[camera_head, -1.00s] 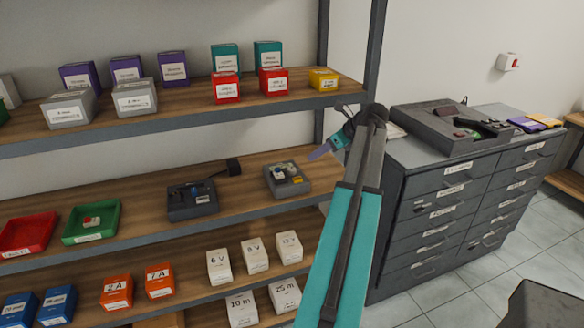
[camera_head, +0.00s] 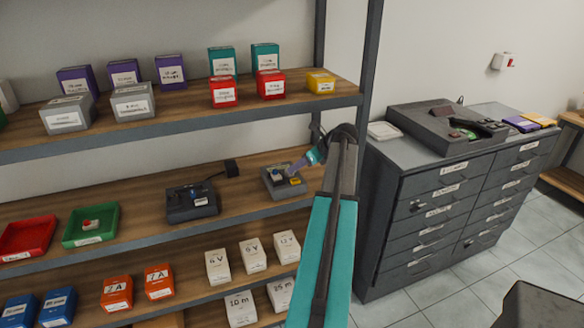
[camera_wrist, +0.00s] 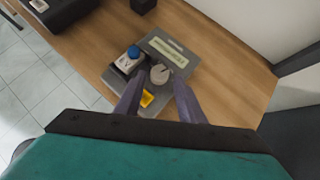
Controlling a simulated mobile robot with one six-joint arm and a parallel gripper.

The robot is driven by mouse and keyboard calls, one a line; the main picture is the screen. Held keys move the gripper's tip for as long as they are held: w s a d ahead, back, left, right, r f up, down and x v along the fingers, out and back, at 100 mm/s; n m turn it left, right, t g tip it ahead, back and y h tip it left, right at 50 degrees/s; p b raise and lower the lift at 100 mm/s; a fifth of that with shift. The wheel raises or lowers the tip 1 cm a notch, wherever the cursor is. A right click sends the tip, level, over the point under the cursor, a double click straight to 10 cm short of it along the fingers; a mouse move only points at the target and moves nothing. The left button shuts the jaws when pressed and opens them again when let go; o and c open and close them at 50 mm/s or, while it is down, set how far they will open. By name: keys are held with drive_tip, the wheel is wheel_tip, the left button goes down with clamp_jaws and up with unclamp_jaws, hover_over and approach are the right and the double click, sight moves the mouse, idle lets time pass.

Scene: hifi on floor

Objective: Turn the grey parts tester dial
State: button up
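The grey parts tester (camera_head: 284,186) sits on the middle wooden shelf, near its right end. In the wrist view, its grey round dial (camera_wrist: 160,75) has a pale pointer mark, and a light display panel (camera_wrist: 166,53) lies beyond it. A blue-topped part (camera_wrist: 132,54) stands on the tester left of the dial, and a yellow label (camera_wrist: 147,99) lies nearer. My gripper (camera_head: 297,167) is over the tester in the head view. In the wrist view, my gripper (camera_wrist: 159,78) is open, its two purple fingers on either side of the dial. I cannot tell whether they touch it.
The upper shelf (camera_head: 185,112) with several boxes is above. A grey drawer cabinet (camera_head: 440,200) stands to the right.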

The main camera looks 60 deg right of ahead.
drive_tip(key=shift+p+x, duration=0.35)
drive_tip(key=shift+x, duration=1.65)
drive_tip(key=shift+d, duration=0.1)
drive_tip(key=c, duration=0.8)
